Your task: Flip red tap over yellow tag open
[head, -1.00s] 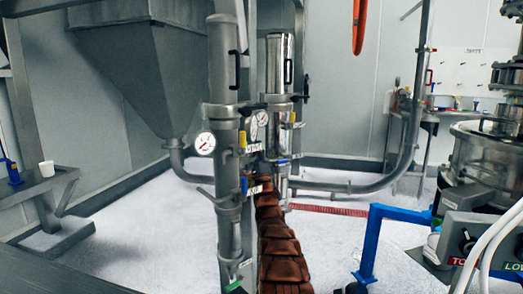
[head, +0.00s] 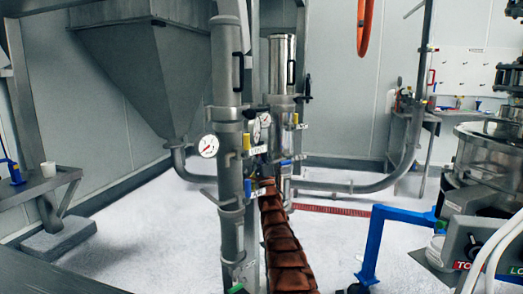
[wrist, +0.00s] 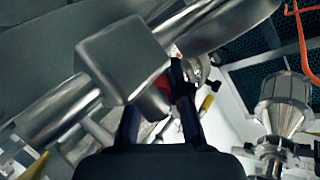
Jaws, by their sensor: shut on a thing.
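In the wrist view, a red part that looks like the tap (wrist: 163,83) shows between the two dark fingers of my gripper (wrist: 158,100). My gripper is shut on it, close beneath a grey metal block and pipe. Much of the tap is hidden by the metal and the fingers. A yellow piece (wrist: 207,103) shows just right of the fingers; I cannot tell whether it is the tag. In the head view, a yellow piece (head: 247,142) is on the front column, near the gauge. There, my gripper's fingers are hidden among the pipes and the red tap cannot be made out.
The front steel column (head: 226,75) with a round gauge (head: 208,146) stands beside my arm. A second steel cylinder (head: 281,65) is behind it. A blue frame (head: 374,240) and machinery are on the right.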

